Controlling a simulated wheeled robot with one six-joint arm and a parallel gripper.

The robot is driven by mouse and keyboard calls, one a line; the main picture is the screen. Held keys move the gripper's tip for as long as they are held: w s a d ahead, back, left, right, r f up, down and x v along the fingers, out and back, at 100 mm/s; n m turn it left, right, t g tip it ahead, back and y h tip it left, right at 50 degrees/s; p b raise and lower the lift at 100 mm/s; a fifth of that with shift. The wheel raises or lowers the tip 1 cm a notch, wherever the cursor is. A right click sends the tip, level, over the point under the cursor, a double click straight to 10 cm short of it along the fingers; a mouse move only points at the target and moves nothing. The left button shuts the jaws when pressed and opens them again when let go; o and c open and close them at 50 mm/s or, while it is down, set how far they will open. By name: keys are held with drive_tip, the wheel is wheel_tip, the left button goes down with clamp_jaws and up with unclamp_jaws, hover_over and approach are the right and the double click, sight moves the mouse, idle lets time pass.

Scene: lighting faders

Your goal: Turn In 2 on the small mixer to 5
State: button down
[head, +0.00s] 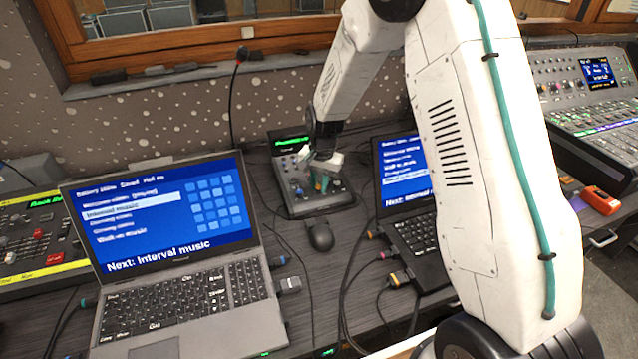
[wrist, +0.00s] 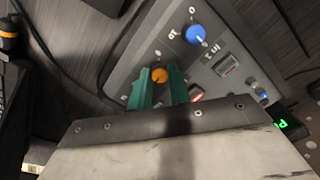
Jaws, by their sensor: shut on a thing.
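The small mixer (head: 296,200) stands on the desk between the two laptops, with a lit green display at its back. My gripper (head: 321,182) points down over its panel and covers part of it. In the wrist view an orange knob (wrist: 159,75) sits between the teal fingers of my gripper (wrist: 158,82), which are shut on it. A blue knob (wrist: 195,34) stands apart from the fingers, with a printed label beside it. The orange knob's label and setting are hidden or too small to read.
A left laptop (head: 175,265) and a right laptop (head: 425,235) flank the mixer. A black mouse (head: 319,236) lies in front of it, among cables. A thin gooseneck microphone (head: 236,85) rises behind left. A large console (head: 590,105) stands at the right.

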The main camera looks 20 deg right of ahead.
drive_tip(key=n, duration=0.3)
drive_tip(key=shift+n, duration=0.4)
drive_tip(key=n, duration=0.4)
drive_tip(key=shift+h, duration=0.3)
drive_tip(key=n, duration=0.5)
drive_tip(key=shift+a, duration=0.1)
drive_tip(key=shift+n+h, duration=0.3)
drive_tip(key=shift+n, duration=1.5)
drive_tip(key=c, duration=1.3)
unclamp_jaws()
